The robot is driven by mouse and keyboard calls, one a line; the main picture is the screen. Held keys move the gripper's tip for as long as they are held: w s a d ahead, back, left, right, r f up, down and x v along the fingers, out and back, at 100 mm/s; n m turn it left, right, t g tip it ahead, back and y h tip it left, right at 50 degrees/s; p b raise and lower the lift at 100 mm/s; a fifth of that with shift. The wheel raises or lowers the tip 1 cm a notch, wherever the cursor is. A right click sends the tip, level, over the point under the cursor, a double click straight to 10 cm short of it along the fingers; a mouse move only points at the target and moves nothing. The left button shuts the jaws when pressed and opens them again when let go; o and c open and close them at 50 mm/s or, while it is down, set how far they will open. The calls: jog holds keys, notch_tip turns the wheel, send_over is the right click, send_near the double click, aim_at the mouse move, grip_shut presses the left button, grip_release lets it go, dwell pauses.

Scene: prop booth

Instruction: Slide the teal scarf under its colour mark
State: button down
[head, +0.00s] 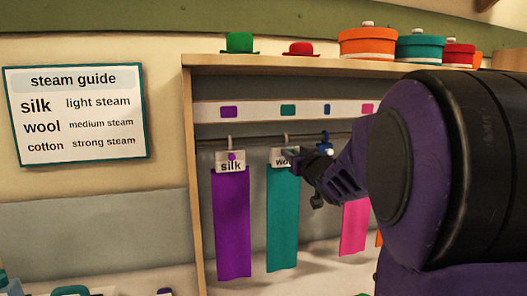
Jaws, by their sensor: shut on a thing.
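The teal scarf (283,222) hangs by a hook from the rail inside the open cabinet, below a white tag partly covered by my gripper. My gripper (293,155) reaches in from the right and is shut at the top of the teal scarf, by its tag; the exact grip point is small and partly hidden. The teal colour mark (288,110) is on the white strip above the rail. The scarf's hook is almost straight below this mark.
A purple scarf (231,222) tagged "silk" hangs to the left, below the purple mark (228,111). A pink scarf (354,230) hangs to the right, partly behind my arm. A blue mark (327,110) and a pink mark (367,108) continue the strip.

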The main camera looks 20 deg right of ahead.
jog(key=shift+d, duration=0.3)
jog(key=c, duration=0.8)
grip_release()
jog(key=shift+o, duration=0.2)
jog(key=shift+s+a, duration=0.1)
